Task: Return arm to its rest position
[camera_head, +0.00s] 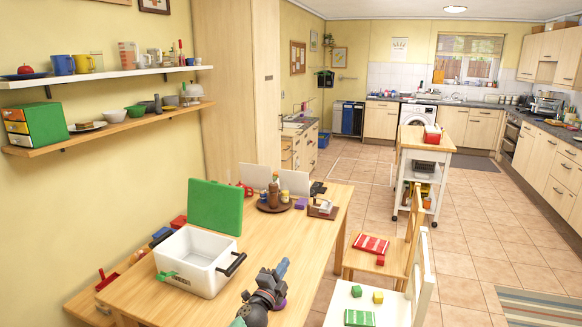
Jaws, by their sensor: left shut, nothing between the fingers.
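My left arm comes in at the bottom of the head view, with dark links over the near part of the wooden table (160,299). Its gripper (281,268) points up and to the right above the table top, near the table's right edge. The gripper is shut and empty. It is apart from the white box to its left. A purple item (280,303) shows partly beside the gripper, mostly hidden by it. My right gripper is not in view.
A white cool box (200,262) with a raised green lid (215,206) stands on the table. A round brown tray (272,207) with bottles is farther back. Chairs (362,312) with cushions and blocks stand right of the table. A white kitchen cart (422,165) stands beyond on open tiled floor.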

